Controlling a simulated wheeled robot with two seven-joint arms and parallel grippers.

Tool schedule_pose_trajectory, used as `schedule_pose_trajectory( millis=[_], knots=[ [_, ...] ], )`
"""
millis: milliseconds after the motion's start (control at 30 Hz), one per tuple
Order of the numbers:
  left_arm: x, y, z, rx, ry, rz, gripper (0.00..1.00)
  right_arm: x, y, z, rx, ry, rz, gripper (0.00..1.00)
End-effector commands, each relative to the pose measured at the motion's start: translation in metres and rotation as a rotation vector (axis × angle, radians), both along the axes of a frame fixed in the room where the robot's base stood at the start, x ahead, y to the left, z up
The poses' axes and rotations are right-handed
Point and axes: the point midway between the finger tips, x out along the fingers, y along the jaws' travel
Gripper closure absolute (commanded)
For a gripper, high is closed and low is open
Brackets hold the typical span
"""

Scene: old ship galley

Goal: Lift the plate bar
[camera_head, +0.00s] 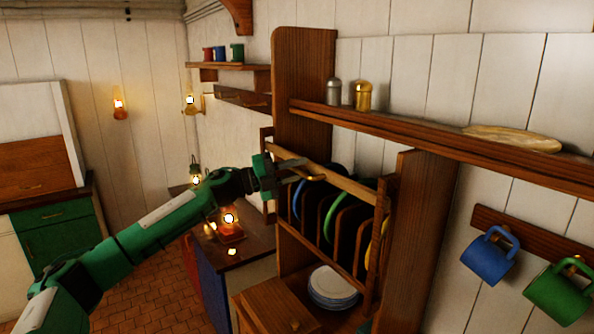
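The plate bar (348,186) is a wooden rail across the upper front of a wooden plate rack, in the middle of the head view. A small brass-coloured piece (317,178) sits on it. Behind the bar, plates stand on edge between dividers: a blue plate (298,199), a green plate (334,214) and a partly hidden yellow one. My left gripper (302,171) is at the left part of the bar, close to the brass piece. Its dark fingers look apart, with nothing seen held between them. Whether they touch the bar is unclear. My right gripper is out of view.
A stack of white plates (332,287) lies below the rack. A shelf (430,140) with two shakers runs above it to the right. Blue (488,259) and green (558,297) mugs hang at right. A lit lantern (230,222) stands on the counter behind my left arm.

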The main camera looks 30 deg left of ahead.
Motion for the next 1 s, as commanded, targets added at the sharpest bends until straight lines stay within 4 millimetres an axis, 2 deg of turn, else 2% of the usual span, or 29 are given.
schedule_pose_trajectory(
  millis=[267,800,1000],
  knots=[
    [-0.006,0.007,-0.006,0.001,0.002,0.001,0.79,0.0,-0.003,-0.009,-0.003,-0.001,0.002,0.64],
    [-0.069,0.071,-0.027,0.003,0.004,0.003,0.79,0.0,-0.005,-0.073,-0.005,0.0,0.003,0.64],
    [-0.085,0.088,-0.029,0.002,0.004,0.003,0.79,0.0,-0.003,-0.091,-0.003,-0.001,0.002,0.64]
  ],
)
